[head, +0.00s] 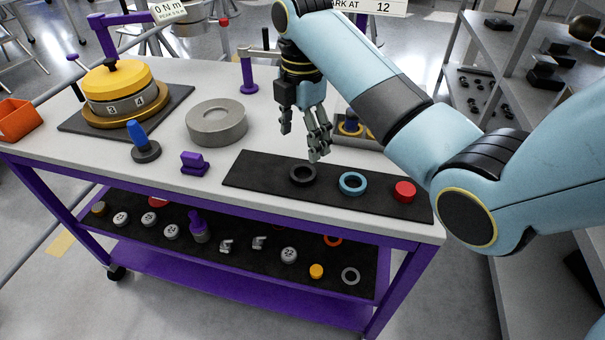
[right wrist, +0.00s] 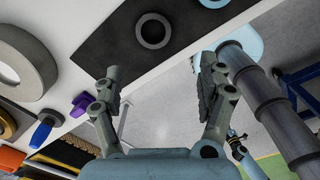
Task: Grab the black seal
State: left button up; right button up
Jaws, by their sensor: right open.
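The black seal (head: 302,174) is a dark ring lying flat on a black mat (head: 262,167) on the cart top. In the right wrist view the seal (right wrist: 153,31) shows near the top, beyond the fingertips. My right gripper (head: 305,140) is open and empty, pointing down a little above and behind the seal. Its two fingers are spread apart in the right wrist view (right wrist: 160,82), and neither touches the seal. My left gripper is in neither view.
A blue ring (head: 352,183) and a red cap (head: 404,191) lie on the mat right of the seal. A grey ring (head: 216,122), a purple block (head: 194,163) and a blue-handled tool (head: 140,140) stand to the left. A shelf rack (head: 510,60) stands at right.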

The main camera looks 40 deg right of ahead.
jog(key=n, duration=0.1)
send_near(302, 170)
jog(key=shift+s+a+f, duration=1)
jog(key=shift+s, duration=0.05)
jog(key=f, duration=0.5)
jog(key=shift+w+d+f, duration=0.25)
jog(key=shift+d+f, duration=0.05)
jog(key=shift+f, duration=0.05)
jog(key=shift+c, duration=0.4)
jog(key=c, duration=1)
